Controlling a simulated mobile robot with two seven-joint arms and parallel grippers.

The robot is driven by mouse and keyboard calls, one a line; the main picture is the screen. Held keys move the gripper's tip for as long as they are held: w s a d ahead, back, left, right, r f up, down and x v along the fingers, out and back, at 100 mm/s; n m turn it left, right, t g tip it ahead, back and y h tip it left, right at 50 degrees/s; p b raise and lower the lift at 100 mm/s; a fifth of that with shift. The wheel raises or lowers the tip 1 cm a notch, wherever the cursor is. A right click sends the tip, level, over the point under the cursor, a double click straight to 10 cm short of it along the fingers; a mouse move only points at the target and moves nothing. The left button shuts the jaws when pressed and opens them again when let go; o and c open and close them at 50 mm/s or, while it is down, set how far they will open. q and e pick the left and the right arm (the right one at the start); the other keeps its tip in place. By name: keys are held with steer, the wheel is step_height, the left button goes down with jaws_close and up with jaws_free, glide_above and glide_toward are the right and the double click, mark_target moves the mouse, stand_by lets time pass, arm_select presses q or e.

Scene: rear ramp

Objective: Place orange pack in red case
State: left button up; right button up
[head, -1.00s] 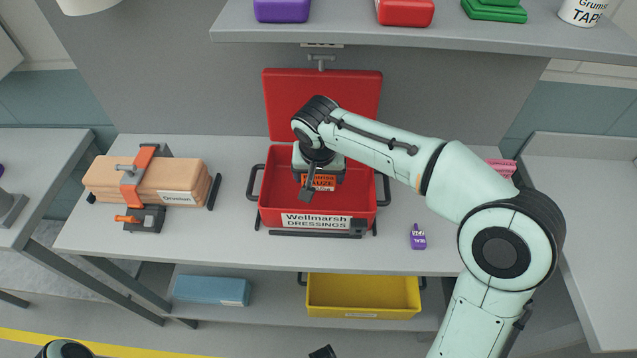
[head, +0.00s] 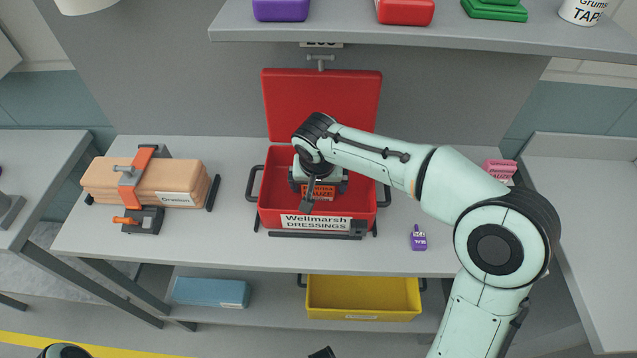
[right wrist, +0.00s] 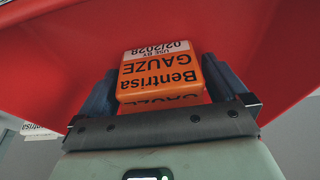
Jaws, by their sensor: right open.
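The orange pack (head: 322,194), labelled Bentrisa Gauze, is inside the red case (head: 270,215), which has its lid raised at the back. My right gripper (head: 319,188) reaches down into the case from above, around the pack. In the right wrist view the pack (right wrist: 160,75) lies between the two dark fingers of the right gripper (right wrist: 163,95), which is open. Whether the pack's underside touches the case floor is hidden. A small dark piece at the bottom edge of the head view seems to be my left gripper (head: 322,353); its fingers cannot be made out.
A small purple bottle (head: 418,238) and a pink pack (head: 499,170) are at right. A shelf (head: 430,33) overhangs the back. A yellow bin (head: 363,297) is below.

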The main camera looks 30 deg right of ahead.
steer(key=p+v, duration=0.1)
steer(key=v, duration=1.1)
steer(key=shift+r, duration=0.1)
